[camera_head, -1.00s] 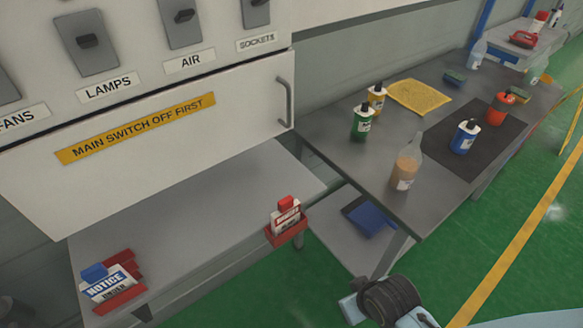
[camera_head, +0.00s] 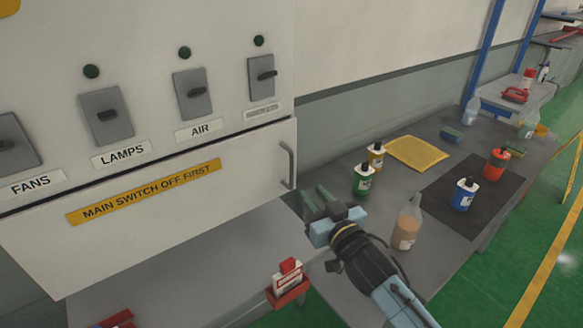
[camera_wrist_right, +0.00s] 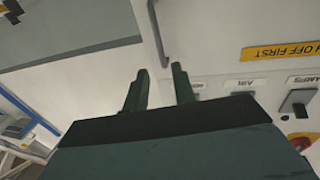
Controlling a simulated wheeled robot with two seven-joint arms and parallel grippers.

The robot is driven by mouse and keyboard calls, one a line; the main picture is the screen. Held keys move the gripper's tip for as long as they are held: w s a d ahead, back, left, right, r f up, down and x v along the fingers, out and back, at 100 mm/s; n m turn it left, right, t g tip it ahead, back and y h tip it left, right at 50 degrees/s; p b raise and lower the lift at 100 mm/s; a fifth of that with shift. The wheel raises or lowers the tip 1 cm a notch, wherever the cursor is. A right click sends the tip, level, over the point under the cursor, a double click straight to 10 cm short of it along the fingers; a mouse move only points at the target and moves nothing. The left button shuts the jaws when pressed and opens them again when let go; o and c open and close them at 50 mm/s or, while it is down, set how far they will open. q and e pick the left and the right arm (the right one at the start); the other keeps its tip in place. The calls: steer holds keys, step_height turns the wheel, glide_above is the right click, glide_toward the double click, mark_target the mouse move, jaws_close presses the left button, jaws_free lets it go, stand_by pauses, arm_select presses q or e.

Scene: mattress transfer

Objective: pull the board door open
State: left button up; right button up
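The board door (camera_head: 170,205) is the lower white panel with the yellow label "MAIN SWITCH OFF FIRST" (camera_head: 145,192); it looks shut. Its grey bar handle (camera_head: 288,165) stands upright near the right edge. My right gripper (camera_head: 317,200) is open and empty, just right of and below the handle, apart from it. In the right wrist view my right gripper's two dark fingers (camera_wrist_right: 160,88) point toward the white door (camera_wrist_right: 215,40), with the handle (camera_wrist_right: 158,33) ahead of the gap between them. My left gripper is not in view.
Switches such as the AIR switch (camera_head: 192,94) sit above the door. The workbench (camera_head: 330,160) at right carries several bottles, including a green bottle (camera_head: 362,180) and a clear bottle (camera_head: 407,225) near my right arm.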

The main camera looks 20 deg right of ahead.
mark_target(292, 169)
steer(key=w, duration=0.4)
steer(key=w+a, duration=0.1)
steer(key=w, duration=0.3)
steer(key=w+a+p, duration=0.1)
steer(key=w, duration=0.3)
steer(key=shift+w, duration=0.15)
jaws_close()
